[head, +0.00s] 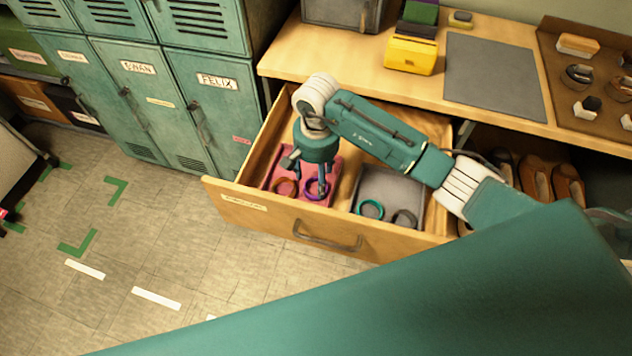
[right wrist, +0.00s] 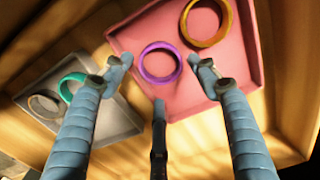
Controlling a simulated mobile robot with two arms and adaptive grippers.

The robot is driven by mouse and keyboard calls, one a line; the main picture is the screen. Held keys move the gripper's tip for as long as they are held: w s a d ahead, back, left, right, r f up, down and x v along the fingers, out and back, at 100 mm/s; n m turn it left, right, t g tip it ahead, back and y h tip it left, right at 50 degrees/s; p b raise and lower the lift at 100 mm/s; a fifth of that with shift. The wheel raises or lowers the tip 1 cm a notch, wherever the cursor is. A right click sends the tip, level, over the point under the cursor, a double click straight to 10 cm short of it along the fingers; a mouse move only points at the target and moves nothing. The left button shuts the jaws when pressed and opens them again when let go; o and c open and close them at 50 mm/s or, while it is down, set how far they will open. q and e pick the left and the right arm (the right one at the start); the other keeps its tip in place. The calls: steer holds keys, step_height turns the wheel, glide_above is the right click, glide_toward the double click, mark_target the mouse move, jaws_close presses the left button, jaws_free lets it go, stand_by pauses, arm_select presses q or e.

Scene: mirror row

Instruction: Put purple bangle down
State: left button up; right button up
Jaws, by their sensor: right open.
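The purple bangle (head: 317,187) lies flat in the pink tray (head: 329,167) inside the open drawer. In the right wrist view the purple bangle (right wrist: 160,62) lies on the tray's bare floor, beside an orange-brown bangle (right wrist: 206,22) and apart from it. My right gripper (head: 322,186) points down over the pink tray. In the right wrist view its fingers (right wrist: 162,70) are spread wide around the purple bangle, and none visibly grips it. My left gripper is not in view.
A grey tray (head: 391,188) beside the pink one holds a teal bangle (head: 371,209) and a dark grey bangle (head: 404,218). The wooden drawer (head: 328,232) stands open below the counter. Teal lockers (head: 160,95) stand at the left. A grey mat (head: 493,75) on the counter is bare.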

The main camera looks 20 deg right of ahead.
step_height(320, 180, up, 8)
steer(key=shift+b, duration=0.4)
steer(key=shift+r, duration=0.15)
